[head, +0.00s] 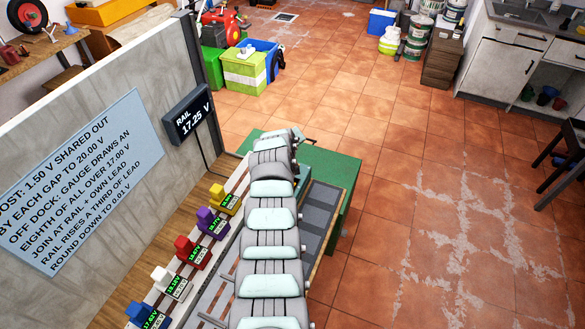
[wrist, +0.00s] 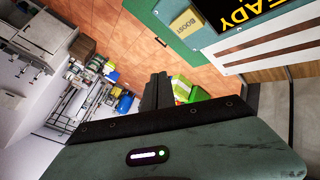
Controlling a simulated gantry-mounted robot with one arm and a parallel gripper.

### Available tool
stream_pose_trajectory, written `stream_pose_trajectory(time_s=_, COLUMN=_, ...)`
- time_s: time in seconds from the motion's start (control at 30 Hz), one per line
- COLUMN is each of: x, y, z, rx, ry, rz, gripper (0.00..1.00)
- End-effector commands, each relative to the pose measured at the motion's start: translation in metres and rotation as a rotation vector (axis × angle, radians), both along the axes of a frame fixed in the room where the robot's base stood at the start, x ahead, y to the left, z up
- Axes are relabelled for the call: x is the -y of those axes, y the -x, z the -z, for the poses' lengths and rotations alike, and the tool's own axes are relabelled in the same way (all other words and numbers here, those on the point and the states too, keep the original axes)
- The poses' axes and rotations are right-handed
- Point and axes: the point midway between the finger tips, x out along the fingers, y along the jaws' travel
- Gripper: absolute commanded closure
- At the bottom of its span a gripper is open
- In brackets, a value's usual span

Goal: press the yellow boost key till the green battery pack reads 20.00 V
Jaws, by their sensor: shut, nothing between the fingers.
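The yellow boost key (wrist: 187,22), marked BOOST, sits on a green-edged panel at the top of the wrist view. My gripper (wrist: 157,82) shows its dark fingers shut and empty, apart from the key, below and left of it in that picture. No green battery pack can be made out. Along the rack in the head view stand a yellow pack (head: 226,200), a purple pack (head: 211,221), a red pack (head: 190,252), a white pack (head: 170,282) and a blue pack (head: 146,315). Their small green readouts are hard to read. My arm hides part of the rack.
A rail display (head: 188,115) reads 17.25 V. A wall sign (head: 82,185) gives boost and rail rules, its left edge cut off. A black display (wrist: 240,22) shows yellow letters ending in "EADY". A green bench (head: 335,168) lies under my arm; open tiled floor is beyond.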

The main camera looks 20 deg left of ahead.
Motion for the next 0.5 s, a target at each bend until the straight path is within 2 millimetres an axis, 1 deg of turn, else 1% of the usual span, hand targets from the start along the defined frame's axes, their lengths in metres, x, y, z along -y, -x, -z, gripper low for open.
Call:
stream_pose_trajectory(time_s=0.27, x=0.0, y=0.0, z=0.026, rx=0.001, ry=-0.001, rz=-0.001, gripper=1.0)
stream_pose_trajectory(time_s=0.5, x=0.0, y=0.0, z=0.062, rx=0.0, ry=-0.001, rz=0.001, gripper=1.0)
